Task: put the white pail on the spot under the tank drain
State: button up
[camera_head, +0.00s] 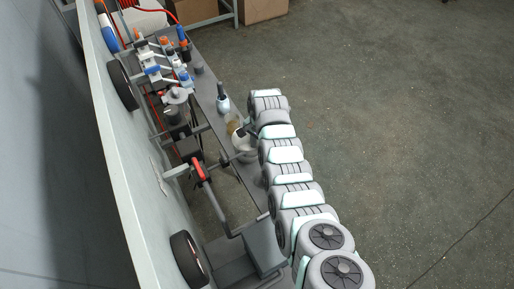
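A small whitish round vessel (241,145), which looks like the white pail, is on or just above the narrow grey bench (252,178), left of my arm. My gripper (246,130) is a small dark shape at its upper edge, partly covered by my arm. I cannot tell whether the fingers are open or hold the rim. The tank drain and the spot under it cannot be made out clearly. A round metal vessel (174,96) stands among the equipment at the upper left.
A brownish clear container (232,123) stands close beside the gripper. A white-and-dark bottle (222,101) is further up the bench. A red-handled lever (200,171) and grey bars are left of the pail. Open concrete floor (400,120) lies to the right.

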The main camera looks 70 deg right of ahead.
jog(key=shift+o, duration=0.5)
jog(key=shift+s+a+r, duration=0.1)
jog(key=shift+r, duration=2.1)
jog(key=n+g+b, duration=0.1)
jog(key=n+b, duration=0.7)
jog(key=n, duration=0.6)
send_near(237, 153)
jog(key=shift+f+b, duration=0.8)
jog(key=shift+f, duration=3.4)
jog(key=shift+c, duration=0.2)
grip_shut()
